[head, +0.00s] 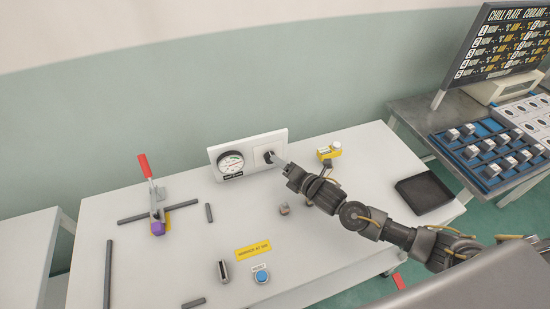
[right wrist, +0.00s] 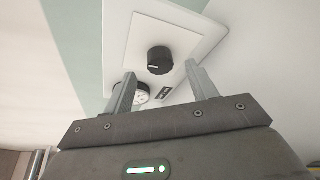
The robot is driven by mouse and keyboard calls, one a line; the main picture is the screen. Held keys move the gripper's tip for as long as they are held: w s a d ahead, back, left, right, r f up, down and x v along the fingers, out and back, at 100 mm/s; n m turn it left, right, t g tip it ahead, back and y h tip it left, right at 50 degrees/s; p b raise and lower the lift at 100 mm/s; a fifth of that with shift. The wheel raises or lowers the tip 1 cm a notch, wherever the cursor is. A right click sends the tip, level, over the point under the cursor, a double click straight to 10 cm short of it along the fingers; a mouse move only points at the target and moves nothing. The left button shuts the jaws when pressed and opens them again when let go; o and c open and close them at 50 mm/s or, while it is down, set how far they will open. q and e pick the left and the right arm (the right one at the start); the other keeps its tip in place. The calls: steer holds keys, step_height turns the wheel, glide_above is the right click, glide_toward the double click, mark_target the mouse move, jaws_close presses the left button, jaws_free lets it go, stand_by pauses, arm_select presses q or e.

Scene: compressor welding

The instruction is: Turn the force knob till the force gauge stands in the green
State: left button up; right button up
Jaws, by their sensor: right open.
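The force gauge (head: 231,162) is a round white dial on an upright white panel at the back of the table. Its needle is too small to read surely. The black force knob (head: 268,157) sits on the same panel, right of the gauge. My right gripper (head: 278,161) reaches in from the right, its fingertips close to the knob. In the right wrist view the knob (right wrist: 160,60) shows beyond and between the two open fingers, apart from both. The gauge (right wrist: 141,94) is partly hidden by a finger there. My left gripper is not in view.
A red-handled toggle clamp (head: 150,180) with a purple piece stands at the left. A yellow-and-white item (head: 329,151) stands right of the panel. A blue button (head: 261,276), a small grey block (head: 284,209) and a black tray (head: 423,193) are also on the table.

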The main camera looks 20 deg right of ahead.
steer(key=shift+x, duration=2.1)
steer(key=shift+p, duration=0.3)
steer(key=c, duration=1)
